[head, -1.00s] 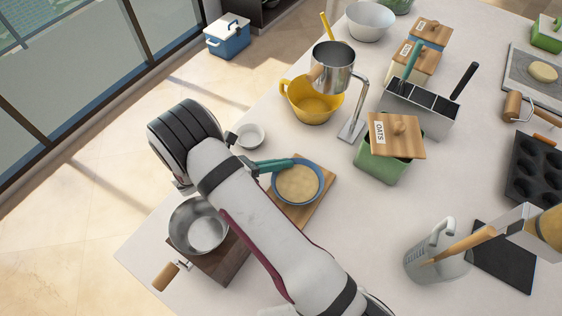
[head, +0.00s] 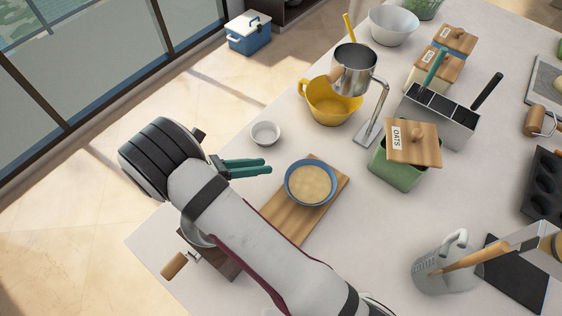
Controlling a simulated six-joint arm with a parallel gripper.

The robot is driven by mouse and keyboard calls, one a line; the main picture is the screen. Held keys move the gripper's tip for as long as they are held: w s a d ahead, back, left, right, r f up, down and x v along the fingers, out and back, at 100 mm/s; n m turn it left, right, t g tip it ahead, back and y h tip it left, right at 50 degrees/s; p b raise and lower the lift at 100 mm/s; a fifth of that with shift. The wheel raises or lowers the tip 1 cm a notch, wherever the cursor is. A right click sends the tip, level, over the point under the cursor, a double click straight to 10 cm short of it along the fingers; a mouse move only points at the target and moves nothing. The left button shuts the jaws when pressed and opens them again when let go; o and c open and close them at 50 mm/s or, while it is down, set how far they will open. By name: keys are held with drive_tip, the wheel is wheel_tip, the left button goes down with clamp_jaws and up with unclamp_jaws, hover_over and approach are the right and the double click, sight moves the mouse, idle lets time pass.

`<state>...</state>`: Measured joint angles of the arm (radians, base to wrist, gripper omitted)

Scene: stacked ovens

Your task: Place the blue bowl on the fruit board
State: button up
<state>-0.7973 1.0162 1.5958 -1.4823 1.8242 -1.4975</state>
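The blue bowl (head: 289,190), filled with something beige, sits upright on a light wooden board (head: 283,222), toward the board's far end. No fruit shows on this board. My gripper (head: 268,165) has teal fingers and is a little left of and beyond the bowl, apart from its rim. The two fingers show a narrow gap between them, with nothing held. My arm passes in front of the near left counter.
A small white bowl (head: 265,133) stands just beyond my gripper. A steel pot (head: 193,231) on a dark block is partly hidden by my arm. A yellow bowl (head: 330,108), a steel stand (head: 374,122) and a green oats box (head: 398,170) stand behind and right.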

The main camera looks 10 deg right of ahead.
drive_tip(key=s+d+r+m+g+y, duration=0.6)
drive_tip(key=s+d+r+m+y, duration=0.5)
drive_tip(key=m, duration=0.7)
drive_tip(key=s+a+r+m+t+y, duration=0.2)
drive_tip(key=s+a+m+y, duration=0.1)
drive_tip(key=s+m, duration=0.8)
drive_tip(key=m+y, duration=0.1)
drive_tip(key=m, duration=0.1)
drive_tip(key=shift+s+a+r+m+t, duration=0.2)
drive_tip(key=shift+s+a+m+t, duration=0.1)
drive_tip(key=shift+s+m, duration=0.1)
drive_tip(key=shift+w, duration=0.1)
